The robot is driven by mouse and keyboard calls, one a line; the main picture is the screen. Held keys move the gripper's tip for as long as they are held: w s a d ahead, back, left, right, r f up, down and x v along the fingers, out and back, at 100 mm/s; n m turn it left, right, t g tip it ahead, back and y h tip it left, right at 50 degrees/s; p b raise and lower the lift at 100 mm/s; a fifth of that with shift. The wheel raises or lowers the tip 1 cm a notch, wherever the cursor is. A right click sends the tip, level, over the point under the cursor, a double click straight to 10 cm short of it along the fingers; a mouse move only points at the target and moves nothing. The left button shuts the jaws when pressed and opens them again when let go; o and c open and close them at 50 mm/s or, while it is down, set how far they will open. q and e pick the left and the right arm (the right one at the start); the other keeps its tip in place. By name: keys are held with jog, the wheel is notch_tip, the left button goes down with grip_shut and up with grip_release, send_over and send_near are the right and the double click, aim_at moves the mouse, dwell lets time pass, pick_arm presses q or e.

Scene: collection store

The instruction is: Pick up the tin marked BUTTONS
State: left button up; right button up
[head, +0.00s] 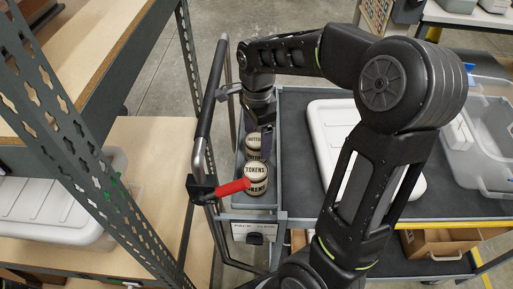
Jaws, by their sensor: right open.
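The tin marked BUTTONS (254,141) stands in the narrow grey side tray (237,201) of a cart. Its pale lid shows only part of the word, and the gripper covers its far side. My right gripper (260,124) points down right over this tin, with its jaws open. The fingertips are partly hidden, so I cannot tell whether they touch the tin. A similar tin marked TOKENS (256,172) stands just in front of it, nearer to me. My left gripper is not in view.
A white lidded box (330,130) lies on the dark cart top, partly behind my arm. A perforated rack post (80,140) stands at left. A clear bin (480,150) is at right.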

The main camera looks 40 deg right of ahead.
notch_tip(320, 180, down, 5)
jog(key=shift+f+p, duration=0.15)
jog(key=shift+p, duration=0.2)
jog(key=shift+c, duration=0.2)
dwell(0.4)
grip_shut()
dwell(0.7)
